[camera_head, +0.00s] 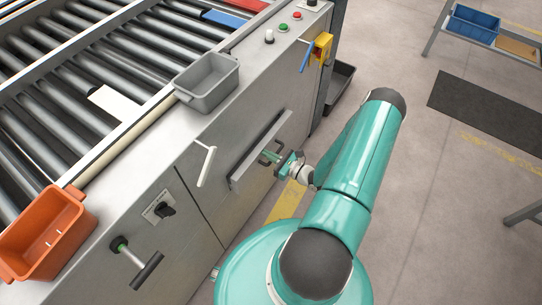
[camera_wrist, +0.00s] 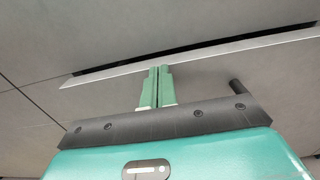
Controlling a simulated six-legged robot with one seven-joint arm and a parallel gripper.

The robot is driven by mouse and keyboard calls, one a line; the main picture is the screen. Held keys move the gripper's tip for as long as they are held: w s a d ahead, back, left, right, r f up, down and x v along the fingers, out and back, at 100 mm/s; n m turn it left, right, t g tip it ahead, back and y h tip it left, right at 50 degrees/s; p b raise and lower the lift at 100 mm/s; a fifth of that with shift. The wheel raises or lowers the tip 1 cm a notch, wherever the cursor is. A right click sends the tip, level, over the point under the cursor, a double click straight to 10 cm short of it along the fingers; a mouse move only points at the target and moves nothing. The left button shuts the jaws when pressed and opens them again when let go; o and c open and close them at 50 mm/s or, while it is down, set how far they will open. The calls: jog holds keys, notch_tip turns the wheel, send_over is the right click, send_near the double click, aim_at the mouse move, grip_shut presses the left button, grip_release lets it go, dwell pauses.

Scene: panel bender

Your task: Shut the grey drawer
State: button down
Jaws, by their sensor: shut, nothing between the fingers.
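The grey drawer (camera_head: 245,170) is in the side of the grey machine cabinet. Its front stands out a little from the cabinet face. In the wrist view the drawer front (camera_wrist: 210,75) has a pale top edge with a dark gap behind it. A dark bar handle (camera_head: 268,152) is on the front; what looks like part of it (camera_wrist: 237,87) shows right of my fingers in the wrist view. My gripper (camera_head: 278,160) is at the drawer front beside the handle. Its green fingers (camera_wrist: 160,70) are shut together and empty, tips at the front; whether they touch it is unclear.
On the cabinet are a white lever (camera_head: 206,166), a black knob (camera_head: 166,209), a T-handle (camera_head: 146,266) and a yellow switch box (camera_head: 318,50). A grey bin (camera_head: 208,84) and an orange bin (camera_head: 45,238) sit on top. Open floor lies to the right.

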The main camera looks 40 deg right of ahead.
jog(key=x, duration=0.2)
jog(key=shift+w+a, duration=0.1)
jog(key=shift+w, duration=0.15)
jog(key=shift+s, duration=0.1)
jog(key=v, duration=1.3)
jog(key=shift+s+d, duration=0.2)
jog(key=shift+s, duration=0.1)
